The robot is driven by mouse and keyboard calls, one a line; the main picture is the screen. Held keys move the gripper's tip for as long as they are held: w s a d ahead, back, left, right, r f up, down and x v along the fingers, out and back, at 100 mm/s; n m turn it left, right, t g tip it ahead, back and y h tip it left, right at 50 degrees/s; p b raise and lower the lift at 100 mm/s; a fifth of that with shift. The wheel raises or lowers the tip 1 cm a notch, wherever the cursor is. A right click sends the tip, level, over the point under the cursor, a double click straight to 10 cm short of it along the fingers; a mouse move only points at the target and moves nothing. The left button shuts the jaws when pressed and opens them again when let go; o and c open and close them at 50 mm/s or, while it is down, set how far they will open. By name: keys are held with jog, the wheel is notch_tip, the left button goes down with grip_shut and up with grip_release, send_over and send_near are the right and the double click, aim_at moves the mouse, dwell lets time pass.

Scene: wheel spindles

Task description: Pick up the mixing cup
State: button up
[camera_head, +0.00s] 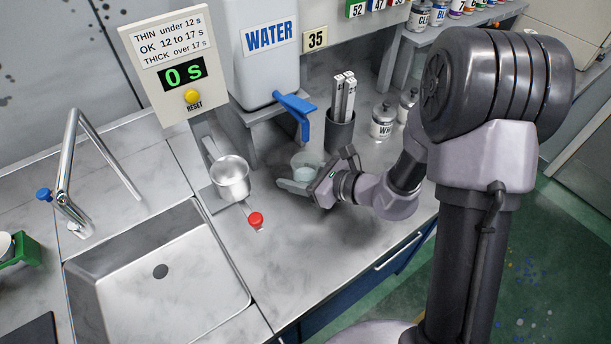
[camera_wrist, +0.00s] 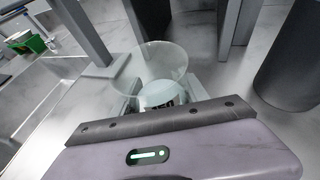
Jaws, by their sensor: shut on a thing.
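The mixing cup (camera_head: 307,163) is a clear, pale cup on the grey counter near the water tank's stand. In the wrist view the cup (camera_wrist: 157,68) is right in front of my gripper, with its round rim facing the camera. My gripper (camera_head: 298,183) reaches in from the right and is shut on the cup. In the wrist view my gripper (camera_wrist: 158,108) has its fingers at either side of the cup's lower part, mostly hidden behind the gripper body. I cannot tell whether the cup's base touches the counter.
A blue tap (camera_head: 295,108) of the water tank (camera_head: 262,65) hangs above and behind the cup. A dark holder (camera_head: 340,132) with grey sticks stands behind right. A metal cup (camera_head: 231,178) and red knob (camera_head: 256,219) are left, beside the sink (camera_head: 165,285). The front counter is clear.

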aim_at(296, 164)
jog(key=shift+c, duration=0.9)
jog(key=shift+r+p, duration=0.4)
jog(key=shift+r, duration=0.15)
notch_tip(296, 164, up, 3)
jog(key=shift+f+p, duration=0.15)
jog(key=shift+p, duration=0.7)
jog(key=s+d, duration=0.1)
jog(key=s, duration=0.1)
jog(key=s+d+p, duration=0.1)
jog(key=s, duration=0.1)
jog(key=s+d, duration=0.2)
jog(key=s, duration=0.1)
jog(key=shift+d+r, duration=0.1)
jog(key=shift+r, duration=0.3)
jog(key=s+p, duration=0.1)
jog(key=p, duration=0.1)
jog(key=s+d+r+p, duration=0.1)
jog(key=p, duration=0.1)
jog(key=s+p, duration=0.1)
jog(key=p, duration=0.2)
jog(key=shift+d+r, duration=0.2)
jog(key=shift+d, duration=0.1)
jog(key=s+p, duration=0.1)
jog(key=s+d+p, duration=0.1)
jog(key=p, duration=0.1)
jog(key=s+d+p, duration=0.1)
jog(key=shift+s+f, duration=0.3)
jog(key=shift+f, duration=0.05)
jog(key=shift+s+d+f, duration=0.15)
